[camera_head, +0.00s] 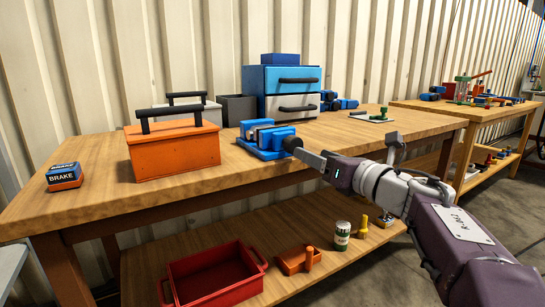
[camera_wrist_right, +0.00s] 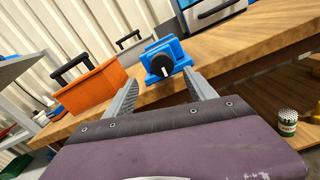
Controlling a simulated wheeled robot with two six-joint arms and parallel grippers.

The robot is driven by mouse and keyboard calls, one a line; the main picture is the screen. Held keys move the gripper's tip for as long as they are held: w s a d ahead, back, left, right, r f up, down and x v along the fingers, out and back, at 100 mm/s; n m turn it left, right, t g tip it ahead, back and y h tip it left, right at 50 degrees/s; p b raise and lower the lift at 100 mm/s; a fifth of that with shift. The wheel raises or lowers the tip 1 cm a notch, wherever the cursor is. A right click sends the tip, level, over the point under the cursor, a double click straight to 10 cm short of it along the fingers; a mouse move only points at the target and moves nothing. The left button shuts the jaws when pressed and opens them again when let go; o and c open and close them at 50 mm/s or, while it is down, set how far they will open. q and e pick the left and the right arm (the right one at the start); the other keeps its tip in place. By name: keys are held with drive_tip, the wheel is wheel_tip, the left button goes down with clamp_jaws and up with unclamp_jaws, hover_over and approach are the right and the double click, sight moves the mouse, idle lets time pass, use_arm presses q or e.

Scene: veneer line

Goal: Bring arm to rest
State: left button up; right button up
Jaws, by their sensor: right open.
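My right arm comes in from the right in the head view. Its gripper (camera_head: 312,158) is near the front edge of the wooden workbench (camera_head: 100,152), beside a blue vise (camera_head: 266,138). In the right wrist view the two fingers of the gripper (camera_wrist_right: 160,92) are spread apart with nothing between them. The vise (camera_wrist_right: 165,58) shows beyond the fingertips, with its dark round knob facing me. I cannot tell from the views how far the fingers are from the vise. My left gripper is not in view.
An orange toolbox (camera_head: 172,148) and a blue BRAKE box (camera_head: 65,176) stand on the bench left of the vise. A blue drawer cabinet (camera_head: 282,80) is behind. The lower shelf holds a red tray (camera_head: 212,272) and a can (camera_head: 341,235). Bare benchtop lies right of the vise.

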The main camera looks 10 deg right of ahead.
drive_tip(key=w+a+g+y+p, duration=0.1)
drive_tip(key=a+g+y+p, duration=0.1)
drive_tip(key=a+p, duration=0.45)
wheel_tip(320, 180, down, 16)
drive_tip(key=d+f+m+g+h+p, duration=0.15)
drive_tip(key=m+h, duration=0.45)
drive_tip(key=m, duration=1.1)
drive_tip(key=s+d+f+m+g+h+p, duration=0.1)
drive_tip(key=s+f+m+g, duration=0.5)
drive_tip(key=s+f+m, duration=0.5)
drive_tip(key=s+d+f+m+g+h, duration=0.1)
drive_tip(key=s+f+m+g, duration=0.5)
drive_tip(key=s+f+m, duration=0.45)
wheel_tip(320, 180, up, 41)
drive_tip(key=s+p, duration=0.1)
drive_tip(key=p, duration=3.7)
drive_tip(key=shift+s+n, duration=0.3)
drive_tip(key=shift+n, duration=0.15)
